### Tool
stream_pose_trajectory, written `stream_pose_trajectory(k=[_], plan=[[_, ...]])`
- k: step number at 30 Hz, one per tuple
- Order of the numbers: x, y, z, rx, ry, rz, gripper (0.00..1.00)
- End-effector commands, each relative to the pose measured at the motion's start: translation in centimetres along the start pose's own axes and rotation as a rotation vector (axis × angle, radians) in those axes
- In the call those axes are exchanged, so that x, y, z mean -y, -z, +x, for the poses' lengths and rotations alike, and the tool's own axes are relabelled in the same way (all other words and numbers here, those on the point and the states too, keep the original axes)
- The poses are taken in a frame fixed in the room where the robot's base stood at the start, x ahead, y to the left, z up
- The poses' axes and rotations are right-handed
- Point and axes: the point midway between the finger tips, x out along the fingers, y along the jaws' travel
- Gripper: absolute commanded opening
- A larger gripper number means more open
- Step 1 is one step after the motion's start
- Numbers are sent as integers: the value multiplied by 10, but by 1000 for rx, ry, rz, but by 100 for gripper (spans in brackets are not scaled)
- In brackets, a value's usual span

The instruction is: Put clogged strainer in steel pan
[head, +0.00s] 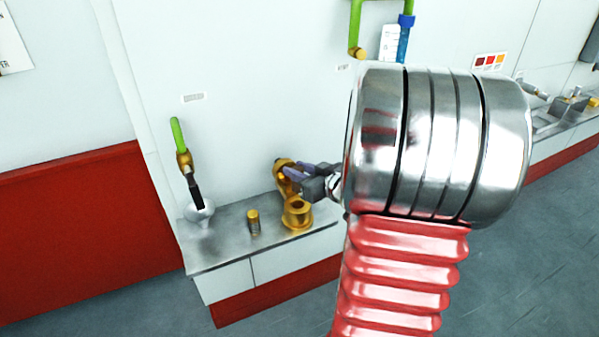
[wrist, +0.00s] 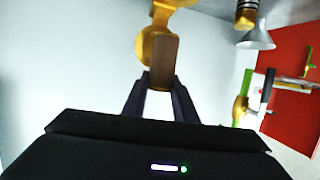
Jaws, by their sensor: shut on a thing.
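My gripper (head: 296,174) reaches to the brass fitting (head: 284,190) by the wall over the steel counter. In the wrist view its two dark fingers (wrist: 160,85) close on a brown, block-like end of a brass piece (wrist: 162,62). I cannot tell whether this piece is free or joined to the fitting. A small cylinder with a brass top (head: 253,221) stands on the counter; it also shows in the wrist view (wrist: 246,14). I cannot tell which part is the clogged strainer. A steel tray-like box (head: 562,110) on the far right counter may be the pan.
A silver funnel or bowl (head: 200,212) sits at the counter's left under a green pipe (head: 178,134) with a black handle. Green and blue pipes (head: 405,40) hang on the wall. Grey floor (head: 520,240) is clear at right.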

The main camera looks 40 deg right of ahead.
Motion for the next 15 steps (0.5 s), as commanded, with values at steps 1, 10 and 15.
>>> stream_pose_trajectory(k=[1,10,15], plan=[[0,0,0,-1,0,0,1],[-1,0,0,-1,-1,0,1],[-17,2,-3,0,-38,9,1]])
